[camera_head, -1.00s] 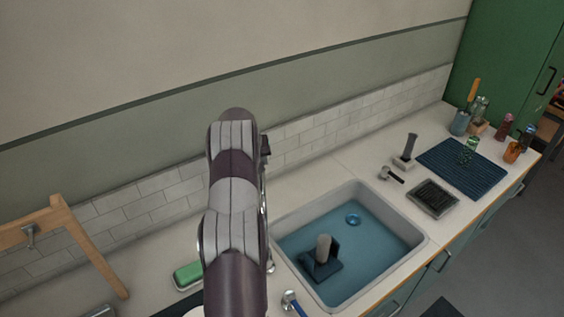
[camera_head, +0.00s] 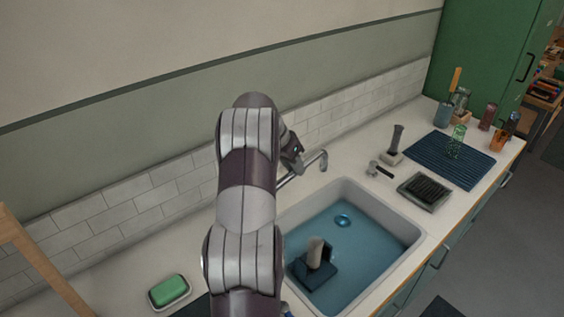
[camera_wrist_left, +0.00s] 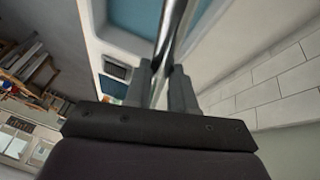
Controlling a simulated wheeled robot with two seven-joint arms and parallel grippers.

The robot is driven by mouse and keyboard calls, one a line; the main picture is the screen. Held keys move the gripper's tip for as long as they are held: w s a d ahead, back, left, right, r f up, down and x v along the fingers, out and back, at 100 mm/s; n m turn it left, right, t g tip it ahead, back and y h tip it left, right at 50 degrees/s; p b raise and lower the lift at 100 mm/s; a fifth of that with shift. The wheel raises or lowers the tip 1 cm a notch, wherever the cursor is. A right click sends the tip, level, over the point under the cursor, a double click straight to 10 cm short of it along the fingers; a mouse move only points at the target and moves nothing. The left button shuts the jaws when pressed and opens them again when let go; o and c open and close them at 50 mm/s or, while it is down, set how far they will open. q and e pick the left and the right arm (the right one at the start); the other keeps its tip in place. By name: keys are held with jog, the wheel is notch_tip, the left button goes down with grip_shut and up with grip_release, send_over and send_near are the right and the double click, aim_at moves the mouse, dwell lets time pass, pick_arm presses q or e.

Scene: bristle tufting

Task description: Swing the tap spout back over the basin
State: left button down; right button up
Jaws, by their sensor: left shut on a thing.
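The chrome tap spout (camera_head: 309,168) runs up and right from behind my arm, and its bent tip hangs over the counter behind the basin's back rim. My left gripper (camera_head: 293,155) is shut on the spout. In the left wrist view, the spout (camera_wrist_left: 172,35) passes between the two dark fingers (camera_wrist_left: 167,85). The grey basin (camera_head: 398,218) with a blue floor lies in front and to the right of the spout. The basin also shows at the top of the left wrist view (camera_wrist_left: 98,18). My arm hides the tap's base. My right gripper is in neither view.
A dark block with a grey handle (camera_head: 316,255) stands in the basin. A stamp-like tool (camera_head: 395,142), a small metal fitting (camera_head: 380,168) and a bristle brush (camera_head: 425,190) stand right of the spout. A green soap (camera_head: 169,290) lies left. The tiled wall (camera_head: 180,185) is close behind.

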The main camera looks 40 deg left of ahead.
pick_arm(q)
jog(key=d+m+p, duration=0.1)
jog(key=d+m, duration=0.1)
jog(key=d, duration=0.1)
jog(key=shift+d+h, duration=0.1)
jog(key=shift+h, duration=0.3)
jog(key=c, duration=1)
grip_release()
jog(key=shift+o, duration=0.2)
jog(key=shift+d, duration=0.15)
jog(key=p+v, duration=1.1)
jog(key=v, duration=0.1)
jog(key=shift+r+p, duration=0.3)
jog(key=shift+r, duration=0.1)
